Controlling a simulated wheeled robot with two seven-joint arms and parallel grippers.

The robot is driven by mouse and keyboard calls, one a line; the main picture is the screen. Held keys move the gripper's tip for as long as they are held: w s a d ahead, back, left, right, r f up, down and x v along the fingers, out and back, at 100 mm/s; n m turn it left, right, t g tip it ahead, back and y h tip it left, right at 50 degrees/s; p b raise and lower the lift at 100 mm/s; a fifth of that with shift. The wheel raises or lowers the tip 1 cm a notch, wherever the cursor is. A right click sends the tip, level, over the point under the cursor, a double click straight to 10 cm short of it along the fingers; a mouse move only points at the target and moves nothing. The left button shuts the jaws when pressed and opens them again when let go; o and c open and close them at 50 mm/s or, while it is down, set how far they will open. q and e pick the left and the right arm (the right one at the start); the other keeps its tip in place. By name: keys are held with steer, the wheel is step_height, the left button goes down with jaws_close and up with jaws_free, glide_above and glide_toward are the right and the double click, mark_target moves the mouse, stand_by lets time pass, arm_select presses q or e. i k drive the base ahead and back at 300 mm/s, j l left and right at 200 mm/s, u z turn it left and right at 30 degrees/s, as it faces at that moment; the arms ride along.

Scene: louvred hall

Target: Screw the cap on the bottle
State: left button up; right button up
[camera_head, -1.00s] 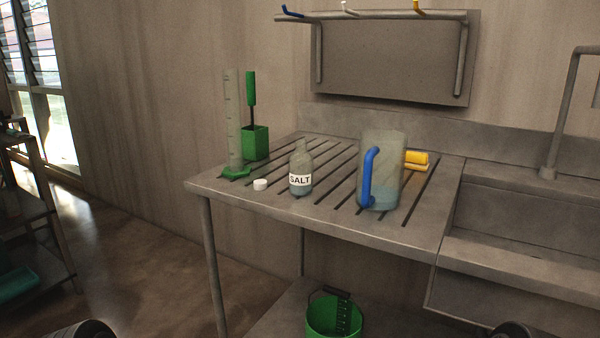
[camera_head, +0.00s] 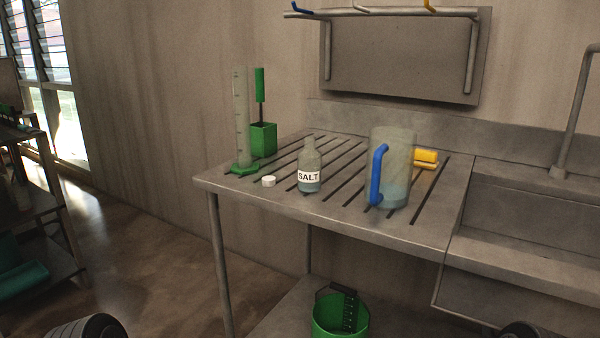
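The bottle (camera_head: 309,181) is clear with a white SALT label and some bluish content. It stands upright and uncapped on the slatted metal draining table (camera_head: 270,210). The white cap (camera_head: 268,181) lies on the table just left of the bottle, apart from it. Neither gripper is in view. Only dark rounded parts, probably of my own arms, show at the bottom edge, far below the table top.
A measuring cylinder (camera_head: 241,120) and a green brush holder (camera_head: 263,139) stand behind the cap. A jug (camera_head: 398,165) with a blue handle (camera_head: 377,175) and a yellow sponge (camera_head: 426,156) are right of the bottle. A sink (camera_head: 530,230) adjoins right; a green bucket (camera_head: 340,316) sits below.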

mark_target(309, 159)
steer(key=i+j, duration=0.15)
steer(key=j, duration=0.2)
steer(key=i+j, duration=0.1)
steer(key=j, duration=0.2)
steer(key=i+j, duration=0.15)
steer(key=j, duration=0.2)
steer(key=i+j, duration=0.15)
steer(key=j, duration=0.15)
steer(key=i+j, duration=0.15)
steer(key=j, duration=0.2)
steer(key=z, duration=1.65)
